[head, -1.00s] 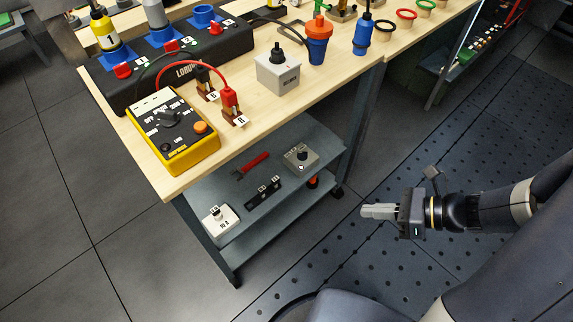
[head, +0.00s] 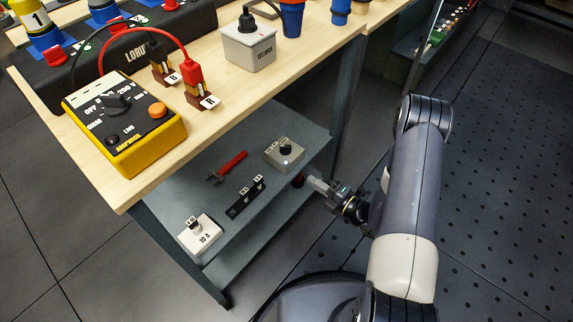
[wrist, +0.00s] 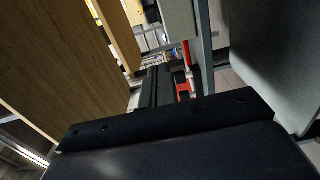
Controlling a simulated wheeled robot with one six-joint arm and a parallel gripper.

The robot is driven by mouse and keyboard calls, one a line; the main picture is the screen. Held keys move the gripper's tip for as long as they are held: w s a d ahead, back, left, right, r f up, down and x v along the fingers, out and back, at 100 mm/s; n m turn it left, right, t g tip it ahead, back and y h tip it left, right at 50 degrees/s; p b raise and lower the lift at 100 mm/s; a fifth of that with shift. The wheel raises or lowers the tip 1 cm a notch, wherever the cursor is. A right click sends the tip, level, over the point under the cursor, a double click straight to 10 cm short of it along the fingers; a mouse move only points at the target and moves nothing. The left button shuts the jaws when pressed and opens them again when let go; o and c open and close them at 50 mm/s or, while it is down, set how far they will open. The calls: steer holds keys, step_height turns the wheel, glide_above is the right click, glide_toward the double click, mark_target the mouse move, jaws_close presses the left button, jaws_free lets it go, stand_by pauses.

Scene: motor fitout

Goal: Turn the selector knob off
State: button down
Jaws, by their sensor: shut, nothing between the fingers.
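A yellow meter box (head: 152,152) with a black face sits at the near left corner of the wooden bench in the head view. Its black selector knob (head: 117,104) is in the middle of the face, with the word OFF printed to its left. I cannot tell which mark the knob points to. My gripper (head: 314,182) is shut and empty, low beside the right end of the lower shelf. It is well below and to the right of the knob, touching neither. The knob cannot be made out in the dark wrist view.
The grey lower shelf (head: 245,222) holds a grey box with a black knob (head: 286,150), a red tool (head: 229,166), a black strip and a white block. Red and black plugs stand beside the meter, their leads looping over the bench. Perforated floor lies open on the right.

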mark_target(289, 160)
steer(key=b+x, duration=0.1)
steer(key=x, duration=0.9)
steer(key=shift+s+b, duration=0.1)
steer(key=shift+b, duration=0.25)
steer(key=w, duration=0.2)
steer(key=shift+w+a+b, duration=0.1)
steer(key=shift+w+b, duration=0.2)
steer(key=shift+w, duration=0.7)
